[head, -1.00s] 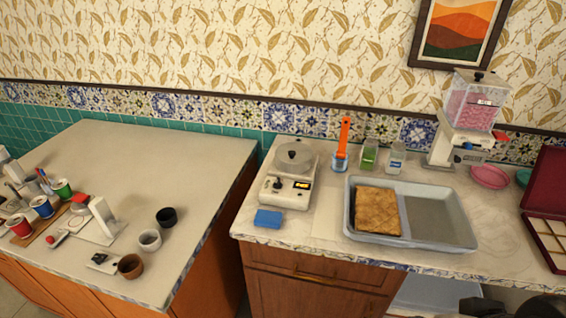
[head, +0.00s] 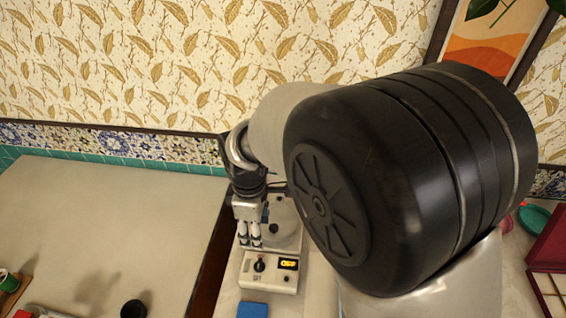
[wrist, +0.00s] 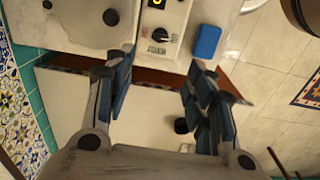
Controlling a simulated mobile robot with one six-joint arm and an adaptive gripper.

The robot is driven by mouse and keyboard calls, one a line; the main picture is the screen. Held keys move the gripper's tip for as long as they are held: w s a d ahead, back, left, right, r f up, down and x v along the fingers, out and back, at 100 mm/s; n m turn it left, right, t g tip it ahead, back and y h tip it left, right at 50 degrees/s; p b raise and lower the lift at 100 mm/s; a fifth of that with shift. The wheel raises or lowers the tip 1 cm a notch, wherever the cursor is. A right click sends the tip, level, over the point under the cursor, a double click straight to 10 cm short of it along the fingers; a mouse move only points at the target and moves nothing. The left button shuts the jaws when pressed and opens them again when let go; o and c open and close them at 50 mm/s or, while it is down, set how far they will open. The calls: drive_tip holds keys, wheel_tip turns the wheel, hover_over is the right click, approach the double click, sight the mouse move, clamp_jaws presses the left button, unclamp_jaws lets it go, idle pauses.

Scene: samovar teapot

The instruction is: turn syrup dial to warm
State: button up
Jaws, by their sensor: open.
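The syrup warmer (head: 270,272) is a cream-white unit with a pot on top, standing on the right counter. Its black dial (head: 260,264) is on the front panel, left of a small lit display (head: 288,264) that appears to read OFF. In the wrist view the dial (wrist: 161,36) shows with a light mark on it. My gripper (head: 250,241) is open and empty, above the warmer and behind the dial in the head view. In the wrist view my gripper (wrist: 160,64) has its fingers spread, with the dial beyond the tips and apart from them. The pot is partly hidden by my gripper.
A blue sponge (wrist: 205,43) lies beside the warmer; it also shows in the head view (head: 252,310). A dark cup (head: 133,308) stands on the left counter (head: 110,215), whose back is clear. My arm hides most of the right counter.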

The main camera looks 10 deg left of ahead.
sight(259, 263)
drive_tip(key=f+b, duration=0.2)
drive_tip(key=f, duration=0.7)
drive_tip(key=f+b, duration=0.1)
drive_tip(key=f, duration=0.7)
drive_tip(key=shift+a+f+b, duration=0.2)
drive_tip(key=shift+f+b, duration=0.15)
drive_tip(key=shift+f, duration=0.05)
drive_tip(key=c, duration=1.1)
drive_tip(key=shift+o, duration=0.2)
